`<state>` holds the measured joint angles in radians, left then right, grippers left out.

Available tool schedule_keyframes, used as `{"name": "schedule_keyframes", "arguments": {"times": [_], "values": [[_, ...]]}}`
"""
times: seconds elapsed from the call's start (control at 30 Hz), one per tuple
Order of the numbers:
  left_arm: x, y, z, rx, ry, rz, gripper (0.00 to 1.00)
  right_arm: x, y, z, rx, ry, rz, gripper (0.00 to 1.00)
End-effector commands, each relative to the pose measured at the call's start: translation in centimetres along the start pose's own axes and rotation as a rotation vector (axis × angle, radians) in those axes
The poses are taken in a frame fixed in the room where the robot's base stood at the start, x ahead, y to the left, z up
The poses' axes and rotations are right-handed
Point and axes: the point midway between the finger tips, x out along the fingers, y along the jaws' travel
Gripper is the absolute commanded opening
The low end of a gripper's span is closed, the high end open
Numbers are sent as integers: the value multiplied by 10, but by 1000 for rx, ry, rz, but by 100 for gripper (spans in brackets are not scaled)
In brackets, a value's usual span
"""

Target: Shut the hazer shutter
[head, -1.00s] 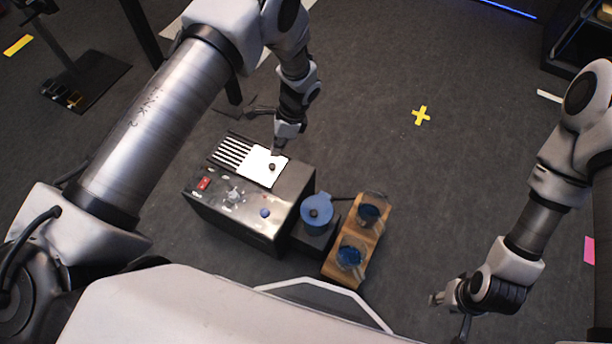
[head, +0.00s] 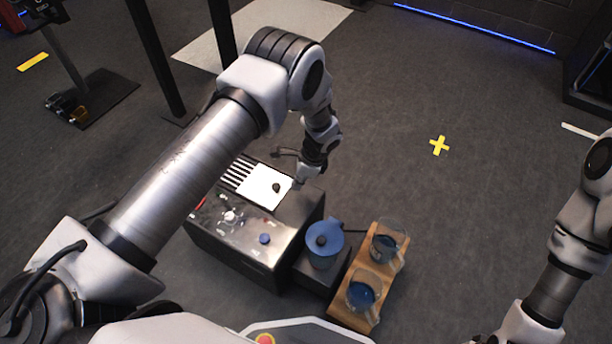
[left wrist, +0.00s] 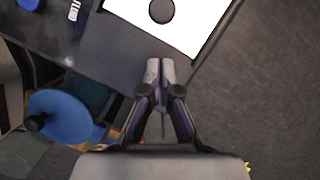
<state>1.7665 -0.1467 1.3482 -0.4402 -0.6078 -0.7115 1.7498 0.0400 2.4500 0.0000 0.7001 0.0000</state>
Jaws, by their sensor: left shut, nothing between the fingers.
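The hazer is a dark box (head: 215,243) with a row of dark slots (head: 237,172) on top at its far left. The shutter looks to be the white plate (head: 258,192) with a round black knob (head: 276,187), beside the slots and leaving several bare. My left gripper (head: 297,184) is at the plate's right side, right of the knob. In the left wrist view its fingers (left wrist: 160,68) are together and empty, near the edge of the white plate (left wrist: 200,22), with the knob (left wrist: 161,11) ahead. Contact with the plate cannot be told. My right gripper is out of frame.
A blue-lidded jug (head: 324,245) stands on a dark block right of the hazer. A wooden tray (head: 345,313) beside it holds two glass cups of blue liquid (head: 361,296). A blue button (head: 264,239) is on the hazer's top. Floor to the right is clear.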

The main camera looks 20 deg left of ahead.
Motion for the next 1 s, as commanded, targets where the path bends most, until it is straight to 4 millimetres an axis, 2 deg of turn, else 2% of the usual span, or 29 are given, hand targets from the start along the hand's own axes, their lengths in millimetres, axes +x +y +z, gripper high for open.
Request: {"name": "schedule_keyframes", "arguments": {"times": [0.1, 0.2, 0.67, 0.77, 1.0], "values": [[8, -1, 18, -4, 1, 0, 0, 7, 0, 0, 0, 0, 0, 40], [11, -1, 26, -3, 1, -1, 0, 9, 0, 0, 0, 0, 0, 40], [12, -4, 34, -4, 2, 0, 0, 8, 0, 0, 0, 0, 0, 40], [17, -12, 49, -6, 2, 1, 0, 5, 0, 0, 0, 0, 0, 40], [35, -42, 106, -8, 3, 0, 0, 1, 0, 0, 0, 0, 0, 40]]}}
